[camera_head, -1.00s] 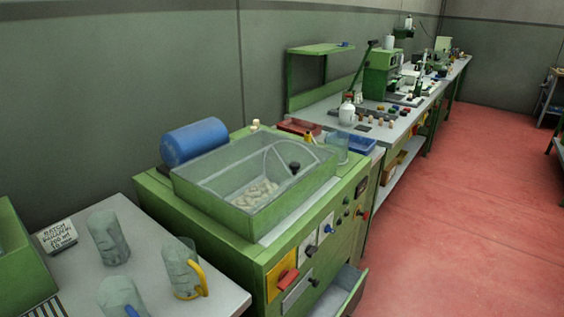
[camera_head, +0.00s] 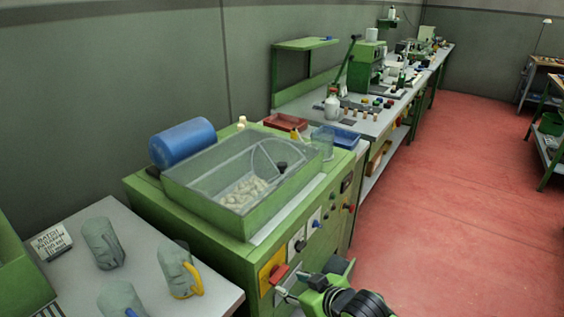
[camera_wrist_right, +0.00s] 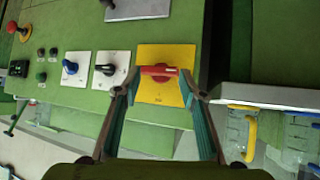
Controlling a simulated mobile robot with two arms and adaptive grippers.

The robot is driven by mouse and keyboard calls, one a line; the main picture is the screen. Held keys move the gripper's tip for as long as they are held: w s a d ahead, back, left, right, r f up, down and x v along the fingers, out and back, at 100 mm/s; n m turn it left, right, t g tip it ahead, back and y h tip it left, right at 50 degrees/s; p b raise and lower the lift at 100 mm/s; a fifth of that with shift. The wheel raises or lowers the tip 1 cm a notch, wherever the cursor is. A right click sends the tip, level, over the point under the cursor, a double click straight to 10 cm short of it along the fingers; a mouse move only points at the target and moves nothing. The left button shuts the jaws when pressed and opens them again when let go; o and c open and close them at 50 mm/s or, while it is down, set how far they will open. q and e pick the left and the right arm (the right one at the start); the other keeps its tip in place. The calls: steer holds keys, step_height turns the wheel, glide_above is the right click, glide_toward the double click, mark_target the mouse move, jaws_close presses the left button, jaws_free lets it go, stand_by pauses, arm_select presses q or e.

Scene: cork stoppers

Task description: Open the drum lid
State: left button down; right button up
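The drum housing (camera_head: 205,205) is a green tub with clear upper walls on a green machine, with pale corks (camera_head: 246,190) inside. A clear curved panel and a dark knob (camera_head: 282,165) show at its right end; I cannot make out the lid's edge or whether it is closed. My right gripper (camera_head: 298,288) is in front of the machine's near corner, by a red rotary switch (camera_head: 279,274) on a yellow plate. In the right wrist view, the gripper (camera_wrist_right: 159,92) is open, its fingers either side of the red switch (camera_wrist_right: 158,71); contact is not clear. My left gripper is out of view.
A blue cylinder (camera_head: 183,142) lies behind the tub. Black (camera_wrist_right: 107,69) and blue (camera_wrist_right: 70,67) knobs sit beside the yellow plate. A table (camera_head: 205,272) with several grey jugs stands at left. Red floor (camera_head: 440,220) is free at right.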

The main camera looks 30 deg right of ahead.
steer(key=w+d+r+t, duration=0.1)
steer(key=w+d+r, duration=0.1)
steer(key=w+d+r+t, duration=0.1)
steer(key=w+d+r, duration=0.1)
steer(key=r, duration=0.1)
steer(key=w+d+r+t, duration=0.1)
steer(key=w+r, duration=0.1)
steer(key=r, duration=0.1)
steer(key=shift+w+d+m, duration=0.25)
steer(key=shift+d+m, duration=0.05)
steer(key=shift+d, duration=0.1)
steer(key=t, duration=0.4)
glide_toward(285, 166)
steer(key=shift+m, duration=0.3)
steer(key=w+p, duration=0.2)
steer(key=w, duration=0.7)
steer(key=shift+w+f, duration=0.1)
steer(key=shift+w, duration=0.3)
steer(key=shift+w+f, duration=0.1)
steer(key=shift+w, duration=0.7)
jaws_close()
